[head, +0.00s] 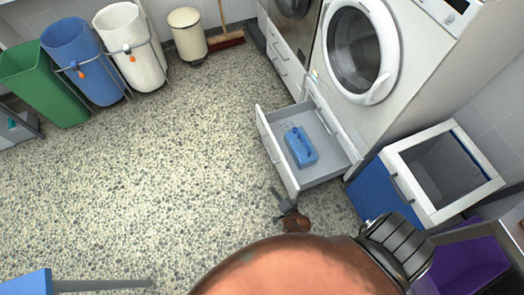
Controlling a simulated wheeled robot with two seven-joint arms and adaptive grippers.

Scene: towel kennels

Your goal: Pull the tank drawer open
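The tank drawer (272,146) is a white drawer low under the white washer or dryer (398,112). It stands pulled out, with its grey inside showing. A blue tank (300,147) lies in it. My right gripper (281,199) is small and dark, near the floor just off the drawer front's near end. A gap or touch between them cannot be judged. My copper arm hides much of the wrist, and whether the fingers are open is unclear. My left gripper is not in view.
A blue-and-white bin with an open top (400,178) stands right of the drawer. A second machine (290,60) with drawers stands behind. Green (42,85), blue (88,70) and white (133,50) bins line the upper left. The speckled floor left of the drawer is clear.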

